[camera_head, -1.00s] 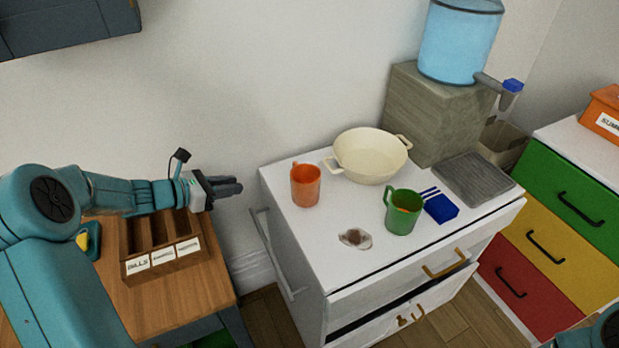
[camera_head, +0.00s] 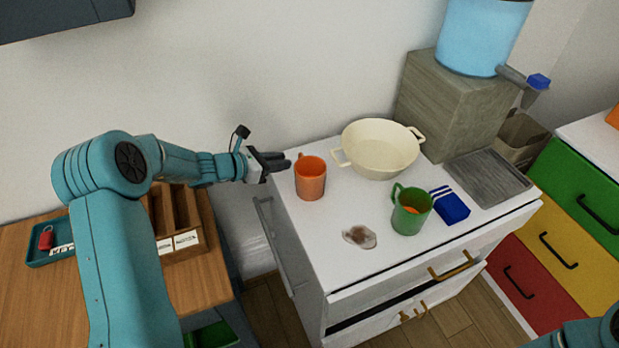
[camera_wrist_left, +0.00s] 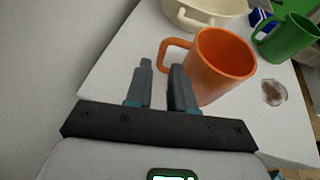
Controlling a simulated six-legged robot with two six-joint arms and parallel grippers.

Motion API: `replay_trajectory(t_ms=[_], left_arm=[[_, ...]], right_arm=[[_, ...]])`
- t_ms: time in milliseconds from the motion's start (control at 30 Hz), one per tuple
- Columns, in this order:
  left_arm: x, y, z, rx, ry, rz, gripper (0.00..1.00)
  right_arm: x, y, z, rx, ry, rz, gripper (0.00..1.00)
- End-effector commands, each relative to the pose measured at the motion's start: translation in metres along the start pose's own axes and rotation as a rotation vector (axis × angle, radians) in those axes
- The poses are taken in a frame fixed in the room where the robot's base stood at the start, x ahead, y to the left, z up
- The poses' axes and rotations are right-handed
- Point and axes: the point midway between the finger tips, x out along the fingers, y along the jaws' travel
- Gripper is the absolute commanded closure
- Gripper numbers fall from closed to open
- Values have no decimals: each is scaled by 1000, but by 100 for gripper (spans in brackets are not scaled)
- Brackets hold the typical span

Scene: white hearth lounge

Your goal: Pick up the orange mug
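The orange mug (camera_head: 311,180) stands upright at the left end of the white cabinet top (camera_head: 325,240). My left gripper (camera_head: 281,160) is just left of the mug, near rim height, with its fingers pointing right. In the left wrist view the mug (camera_wrist_left: 224,68) is ahead and to the right of the fingers. Its handle (camera_wrist_left: 168,50) points left there. My left gripper (camera_wrist_left: 163,82) has a gap between its fingers and holds nothing. One finger overlaps the mug's edge in that view; I cannot tell whether they touch. My right gripper is out of view.
A cream pan (camera_head: 381,150) stands behind and right of the mug. A green mug (camera_head: 411,212), a blue item (camera_head: 451,206) and a brown stain (camera_head: 360,236) are on the cabinet top. A wooden organizer (camera_head: 182,240) is on the left table.

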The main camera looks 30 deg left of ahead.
Motion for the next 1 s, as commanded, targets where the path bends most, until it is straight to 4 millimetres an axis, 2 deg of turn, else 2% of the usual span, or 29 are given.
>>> replay_trajectory(t_ms=[300,400,633,667,700,733,1000], left_arm=[[46,-2,-1,0,0,-1,77],[55,-1,-1,1,1,0,77],[57,-1,-1,1,0,1,77],[56,-1,-1,1,0,1,83],[56,-1,-1,0,0,1,96],[57,-1,-1,0,0,1,100],[56,-1,-2,0,1,1,100]], right_arm=[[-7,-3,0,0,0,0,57],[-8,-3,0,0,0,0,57],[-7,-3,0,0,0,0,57],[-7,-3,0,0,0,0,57],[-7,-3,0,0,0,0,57],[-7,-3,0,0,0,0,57],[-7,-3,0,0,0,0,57]])
